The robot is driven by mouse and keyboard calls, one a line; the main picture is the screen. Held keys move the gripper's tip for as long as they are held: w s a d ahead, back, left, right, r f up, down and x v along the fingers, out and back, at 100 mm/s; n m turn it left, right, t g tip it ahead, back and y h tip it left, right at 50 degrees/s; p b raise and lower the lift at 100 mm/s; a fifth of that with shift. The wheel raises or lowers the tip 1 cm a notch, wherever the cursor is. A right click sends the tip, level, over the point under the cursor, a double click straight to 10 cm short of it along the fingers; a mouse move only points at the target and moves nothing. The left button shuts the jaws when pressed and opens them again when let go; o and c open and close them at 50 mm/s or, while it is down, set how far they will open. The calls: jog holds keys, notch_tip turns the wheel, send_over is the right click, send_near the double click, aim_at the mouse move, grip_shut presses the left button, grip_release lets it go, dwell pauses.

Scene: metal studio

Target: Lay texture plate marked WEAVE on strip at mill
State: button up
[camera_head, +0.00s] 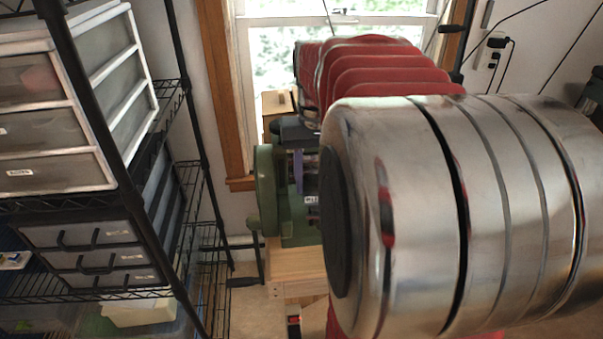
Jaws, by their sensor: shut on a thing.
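The mill (268,190) is a green machine with a round side wheel, left of centre and below the window. A crank handle with a dark grip hangs at its lower left. A dark block (297,130) sits at its top, and a narrow purple piece (298,170) shows below that; I cannot tell what either is. My large metal arm link and red ribbed sleeve cover the mill's right side. I cannot make out my gripper, the WEAVE plate or the strip; my arm may hide them.
A wooden stand (294,268) is under the mill. A black wire rack (200,150) with clear drawers (45,135) and grey drawers (95,260) fills the left side. A window (268,55) and a small wooden box (277,104) are behind. A narrow gap lies between rack and mill.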

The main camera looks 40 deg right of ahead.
jog(key=shift+f, duration=0.1)
dwell(0.4)
jog(key=o, duration=1.1)
jog(key=shift+o, duration=0.2)
notch_tip(320, 180, up, 14)
jog(key=shift+f, duration=0.15)
